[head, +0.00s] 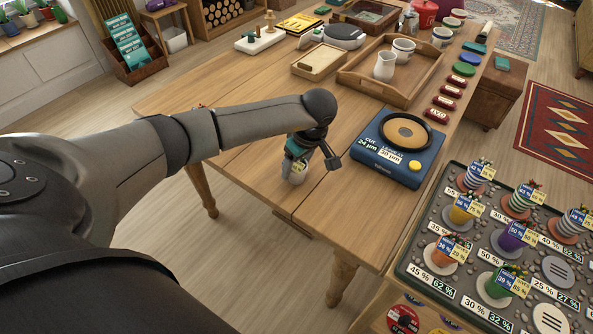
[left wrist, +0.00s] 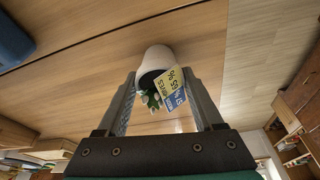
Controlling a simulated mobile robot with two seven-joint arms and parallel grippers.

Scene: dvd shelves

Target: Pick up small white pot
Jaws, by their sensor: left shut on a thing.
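The small white pot (head: 295,177) is at the near edge of the wooden table in the head view, partly hidden by my left gripper (head: 298,162). In the left wrist view the white pot (left wrist: 155,57) is between the two fingers of my left gripper (left wrist: 160,80), which is shut on it. A small green plant with white flowers (left wrist: 151,99) and yellow and blue tags (left wrist: 175,90) stick out of the pot. I cannot tell whether the pot's base touches the table. My right gripper is not in view.
A blue device with a round plate (head: 401,148) stands right of my gripper. A wooden tray (head: 355,82) with a white jug and cups is farther back. A dark tray (head: 432,278) with several potted plants and percentage labels is at lower right. Bare tabletop surrounds the pot.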

